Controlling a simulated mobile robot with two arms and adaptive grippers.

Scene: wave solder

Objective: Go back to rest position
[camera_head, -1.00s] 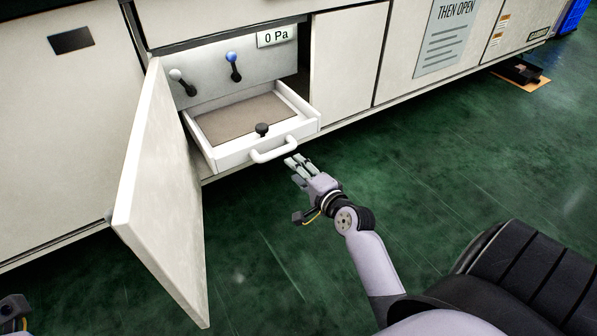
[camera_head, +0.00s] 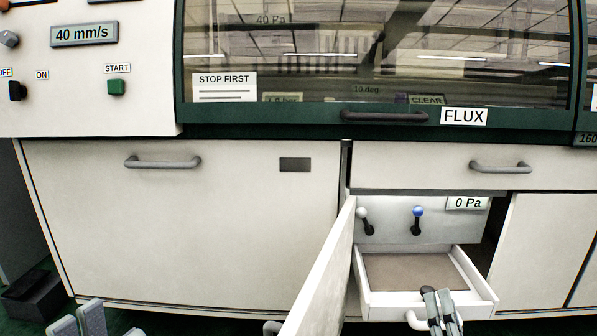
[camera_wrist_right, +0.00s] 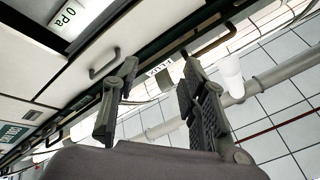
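My right gripper (camera_head: 438,300) is at the bottom right of the head view, overlapping the front of the open drawer (camera_head: 378,306). In the right wrist view its fingers (camera_wrist_right: 158,66) are spread with nothing between them. The drawer's white handle (camera_head: 417,321) is partly hidden by that gripper; I cannot tell whether they touch. My left gripper (camera_head: 92,318) shows only in part at the bottom left edge, away from the cabinet fronts, and its opening is unclear.
A cabinet door (camera_head: 322,285) stands open left of the drawer. Behind it are a blue-knobbed lever (camera_head: 417,222), a white-knobbed lever (camera_head: 364,220) and a 0 Pa display (camera_head: 467,203). The FLUX window cover (camera_head: 300,118) is above. A dark box (camera_head: 35,300) is at lower left.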

